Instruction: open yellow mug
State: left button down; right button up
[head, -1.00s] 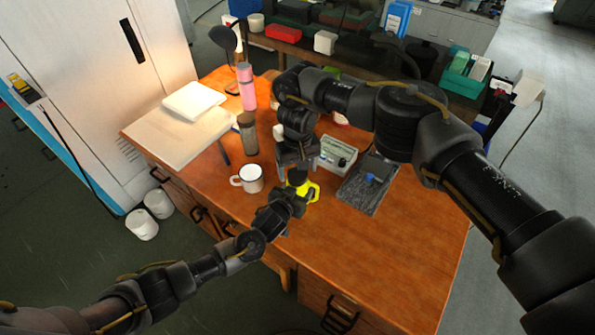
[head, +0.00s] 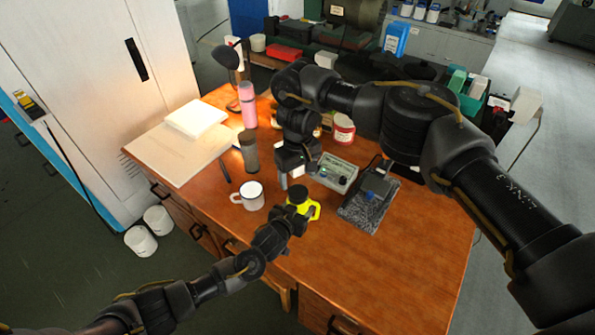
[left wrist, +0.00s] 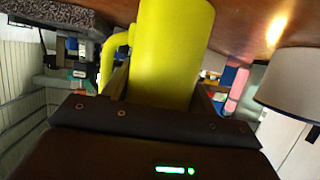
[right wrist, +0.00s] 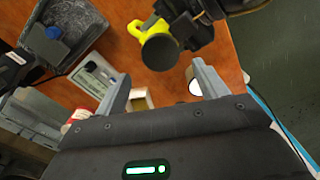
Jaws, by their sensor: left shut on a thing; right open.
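The yellow mug (head: 314,211) has a dark round lid (head: 297,195) on its top. My left gripper (head: 298,218) is shut on the mug's body. In the left wrist view the yellow body (left wrist: 172,50) fills the space between the fingers, and its handle (left wrist: 110,55) sticks out to the left. My right gripper (head: 290,172) is open and empty, just behind the mug in the head view. In the right wrist view the lid (right wrist: 160,52) faces the camera beyond the open fingers (right wrist: 163,85), apart from them.
A white enamel mug (head: 252,197) stands left of the yellow one. A dark tumbler (head: 249,153), a pink bottle (head: 247,106) and boards (head: 175,155) are behind left. A meter box (head: 338,172) and a stone slab (head: 360,217) are to the right. The desk's front right is clear.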

aim_at(298, 192)
pick_arm(q)
jog(key=shift+r, duration=0.1)
pick_arm(e)
jog(key=shift+f, duration=3.15)
